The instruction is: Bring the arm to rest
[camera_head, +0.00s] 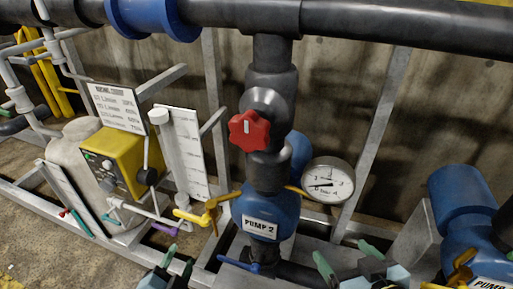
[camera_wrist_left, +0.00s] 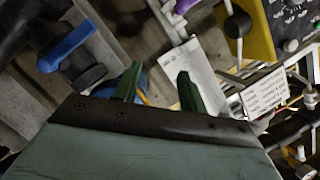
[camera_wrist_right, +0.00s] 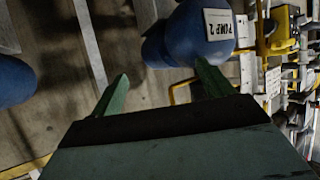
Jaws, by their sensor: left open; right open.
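My left gripper (camera_head: 178,262) is at the bottom middle of the head view, below the yellow valve handle, with its green fingers apart and nothing between them. Its fingers also show in the left wrist view (camera_wrist_left: 158,90). My right gripper (camera_head: 343,258) is at the bottom, right of the pump labelled PUMP 2 (camera_head: 264,212), also open and empty. In the right wrist view its fingers (camera_wrist_right: 160,85) are spread, with the blue pump (camera_wrist_right: 190,35) beyond the right one. Both arms are mostly out of the head view.
A red knob (camera_head: 249,131) sits on the dark vertical pipe, with a round gauge (camera_head: 328,181) to its right. A yellow control box (camera_head: 120,160) and white tank stand at left. A blue lever (camera_wrist_left: 68,45) is near my left gripper. Another blue pump (camera_head: 462,205) stands at right.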

